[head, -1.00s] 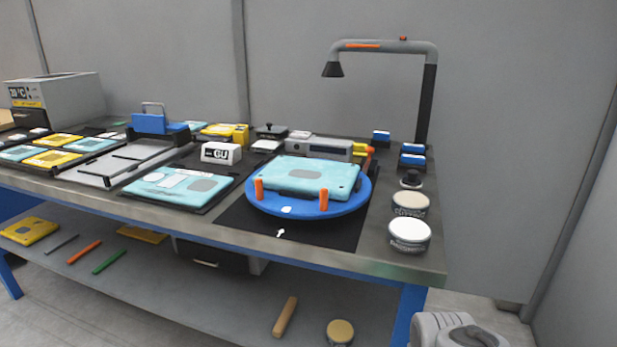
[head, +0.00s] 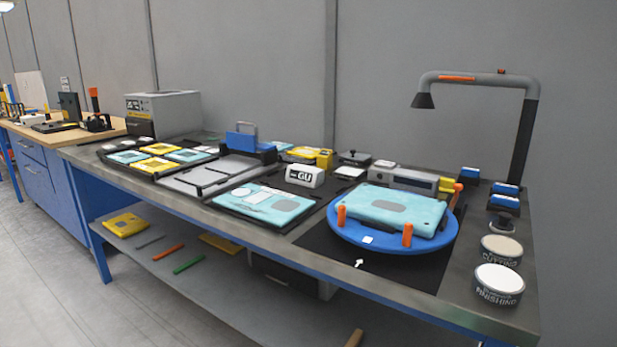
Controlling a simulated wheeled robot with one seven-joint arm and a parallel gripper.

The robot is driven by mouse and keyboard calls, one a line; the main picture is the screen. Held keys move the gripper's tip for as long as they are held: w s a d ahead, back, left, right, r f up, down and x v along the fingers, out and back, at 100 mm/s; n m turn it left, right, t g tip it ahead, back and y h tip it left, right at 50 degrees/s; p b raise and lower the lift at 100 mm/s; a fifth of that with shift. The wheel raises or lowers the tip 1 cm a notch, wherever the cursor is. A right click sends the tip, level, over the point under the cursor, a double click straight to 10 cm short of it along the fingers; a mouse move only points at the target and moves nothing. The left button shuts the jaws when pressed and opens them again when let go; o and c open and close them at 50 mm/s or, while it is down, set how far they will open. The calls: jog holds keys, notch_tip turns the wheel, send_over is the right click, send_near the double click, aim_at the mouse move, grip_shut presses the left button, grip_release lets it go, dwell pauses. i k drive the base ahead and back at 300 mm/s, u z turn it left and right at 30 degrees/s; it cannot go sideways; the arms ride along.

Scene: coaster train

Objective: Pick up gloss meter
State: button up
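A small white block-shaped device marked "GU" (head: 304,178), which looks to be the gloss meter, stands on the grey workbench (head: 225,208). It sits behind the gap between a light-blue panel on a dark mat (head: 262,203) and a blue round turntable (head: 372,238). Its marked face is turned toward me and nothing covers it. My gripper is not in view.
The turntable carries a light-blue panel (head: 400,206) between orange posts (head: 407,234). Two round tins (head: 498,283) stand at the right front edge. A lamp arm (head: 530,125) rises behind. A grey tray fixture (head: 207,179) lies left. The floor in front is clear.

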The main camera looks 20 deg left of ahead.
aim_at(302, 175)
jog(key=u, duration=0.05)
jog(key=k, duration=0.6)
jog(key=u, duration=0.65)
jog(key=i, duration=1.25)
jog(key=u, duration=0.85)
